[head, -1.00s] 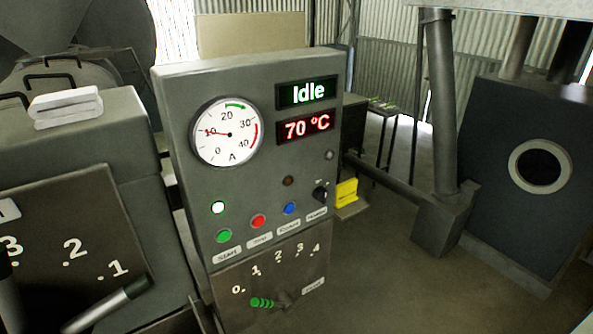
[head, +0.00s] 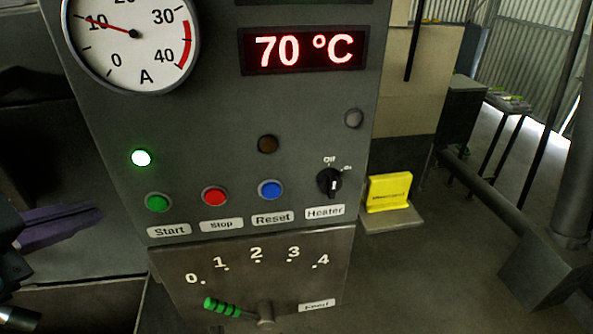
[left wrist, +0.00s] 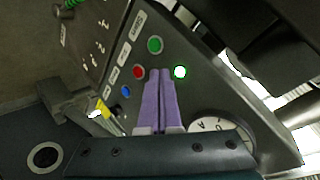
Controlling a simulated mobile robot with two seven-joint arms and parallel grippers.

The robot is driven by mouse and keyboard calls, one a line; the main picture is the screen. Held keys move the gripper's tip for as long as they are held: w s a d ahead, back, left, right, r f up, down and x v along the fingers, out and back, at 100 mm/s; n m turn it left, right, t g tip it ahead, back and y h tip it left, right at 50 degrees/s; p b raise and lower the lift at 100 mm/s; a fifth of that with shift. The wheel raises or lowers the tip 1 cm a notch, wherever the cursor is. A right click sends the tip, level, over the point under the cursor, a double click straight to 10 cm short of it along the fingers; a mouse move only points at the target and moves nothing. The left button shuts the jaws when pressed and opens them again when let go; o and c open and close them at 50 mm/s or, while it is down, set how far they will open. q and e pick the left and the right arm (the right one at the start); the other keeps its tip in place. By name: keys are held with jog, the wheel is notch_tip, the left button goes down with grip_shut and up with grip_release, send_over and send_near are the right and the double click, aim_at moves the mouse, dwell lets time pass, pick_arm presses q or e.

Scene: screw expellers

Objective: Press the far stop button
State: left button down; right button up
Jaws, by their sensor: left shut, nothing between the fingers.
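The red Stop button (head: 215,196) is on the grey control panel (head: 200,125), between the green Start button (head: 158,202) and the blue Reset button (head: 270,189). It also shows in the left wrist view (left wrist: 139,71), left of the fingertips. My left gripper (head: 98,212) is at the left edge of the head view, left of the panel. Its purple fingers are together and hold nothing. In the left wrist view my left gripper (left wrist: 160,72) points toward the button area, and the fingers appear apart from the red button. My right gripper is not in view.
A lit white-green lamp (head: 141,158) is above Start. A black Heater knob (head: 331,183) is right of Reset. A green-handled feed lever (head: 222,307) is below the buttons. A yellow block (head: 388,192) sits on a ledge to the right. The display reads 70 °C.

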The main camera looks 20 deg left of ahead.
pick_arm(q)
jog(key=d+f+m+t+h+b, duration=0.3)
jog(key=f+m+t+h+b, duration=0.3)
jog(key=m+b, duration=0.9)
notch_tip(320, 180, down, 3)
jog(key=h+b, duration=0.2)
jog(key=shift+s+d+f+b, duration=0.2)
jog(key=shift+s+d+b, duration=0.05)
jog(key=shift+s+b, duration=0.1)
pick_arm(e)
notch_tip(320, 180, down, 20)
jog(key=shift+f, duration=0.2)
pick_arm(q)
jog(key=shift+t, duration=0.3)
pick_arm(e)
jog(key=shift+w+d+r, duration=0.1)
pick_arm(q)
jog(key=p, duration=0.3)
send_near(221, 198)
jog(key=w+d, duration=0.3)
jog(key=d, duration=0.1)
jog(key=shift+w+a+r+p, duration=0.1)
jog(key=shift+w+a+p, duration=0.35)
jog(key=shift+w+a, duration=0.85)
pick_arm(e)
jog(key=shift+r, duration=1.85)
pick_arm(q)
jog(key=shift+w, duration=0.15)
